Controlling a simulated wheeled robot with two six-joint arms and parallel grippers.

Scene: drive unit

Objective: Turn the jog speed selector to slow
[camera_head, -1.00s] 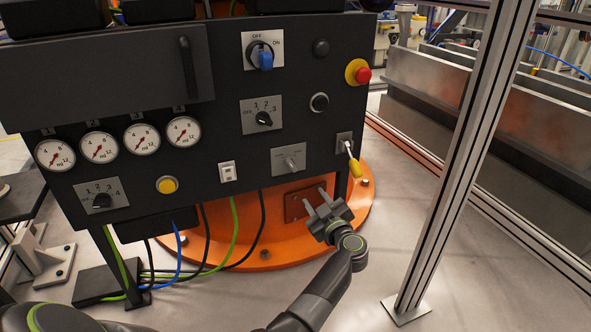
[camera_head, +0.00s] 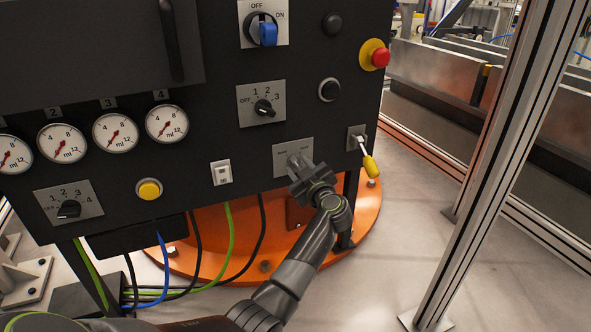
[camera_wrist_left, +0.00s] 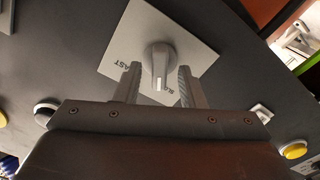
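The jog speed selector is a grey knob (camera_wrist_left: 160,62) on a light square plate (camera_head: 282,150) low on the dark panel. A pale mark on the knob points down in that view, between the two labels. My left gripper (camera_head: 297,166) is at the plate and hides the knob in the head view. In the left wrist view its fingers (camera_wrist_left: 158,88) are apart, one on each side of the knob; contact is unclear. My right gripper is not in view.
A yellow-tipped lever (camera_head: 369,163) sticks out right of the plate. A white rocker switch (camera_head: 222,173) is to its left, and a numbered selector (camera_head: 264,106) above. A red emergency button (camera_head: 380,57) is at upper right. A metal post (camera_head: 488,170) stands right.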

